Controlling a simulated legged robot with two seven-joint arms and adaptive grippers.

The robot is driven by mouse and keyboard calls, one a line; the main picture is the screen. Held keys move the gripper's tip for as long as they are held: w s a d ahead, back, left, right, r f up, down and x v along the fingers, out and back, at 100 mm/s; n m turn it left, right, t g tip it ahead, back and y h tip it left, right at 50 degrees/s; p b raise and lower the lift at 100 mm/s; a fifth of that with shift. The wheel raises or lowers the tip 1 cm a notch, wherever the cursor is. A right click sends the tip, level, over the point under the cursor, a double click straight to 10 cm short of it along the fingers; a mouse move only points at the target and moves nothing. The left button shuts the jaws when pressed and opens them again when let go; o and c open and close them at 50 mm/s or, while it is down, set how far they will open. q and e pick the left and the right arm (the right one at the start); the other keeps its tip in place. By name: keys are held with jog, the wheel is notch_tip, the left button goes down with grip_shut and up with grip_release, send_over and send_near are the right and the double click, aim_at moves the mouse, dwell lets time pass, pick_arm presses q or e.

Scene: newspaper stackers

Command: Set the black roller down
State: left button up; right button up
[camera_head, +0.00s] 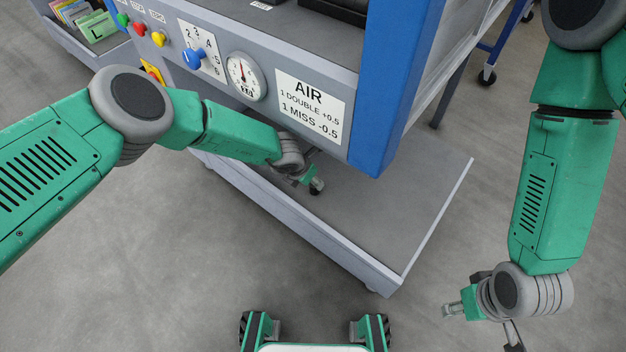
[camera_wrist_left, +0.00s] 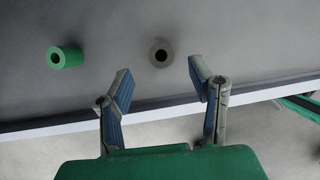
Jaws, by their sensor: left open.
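A dark grey-black roller (camera_wrist_left: 160,53) with a round dark hole shows in the left wrist view on the grey lower shelf (camera_wrist_left: 230,40), just beyond my left fingertips. In that view my left gripper (camera_wrist_left: 160,76) is open, its two blue-padded fingers apart with nothing between them. The roller lies in line with the gap and looks apart from both fingers. In the head view my left gripper (camera_head: 307,180) is low over the shelf, under the AIR panel, and small and partly hidden. My right gripper (camera_head: 482,330) hangs over the floor at lower right, fingers spread and empty.
A green roller (camera_wrist_left: 65,57) lies on the shelf to the left. The shelf has a raised pale rim (camera_head: 437,215). Above stands the machine's blue post (camera_head: 395,90) and the panel with a gauge (camera_head: 245,77) and coloured knobs. Open floor lies in front.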

pick_arm(q)
jog(key=s+a+r+m+g+y, duration=0.1)
jog(key=s+a+m+y, duration=0.1)
jog(key=s+a+m, duration=0.55)
jog(key=s+a+m+y, duration=0.1)
jog(key=s+a+m, duration=0.4)
jog(key=s+m, duration=0.45)
jog(key=s+a+r+m+g, duration=0.1)
jog(key=s+a+r+m, duration=0.4)
jog(key=s, duration=0.5)
jog(key=s+a+r+m+g, duration=0.1)
jog(key=s+a+r+m, duration=0.4)
jog(key=s, duration=0.5)
jog(key=a+m, duration=0.2)
jog(key=a, duration=0.1)
jog(key=shift+a+r, duration=0.15)
jog(key=shift+r, duration=0.1)
jog(key=shift+s, duration=0.1)
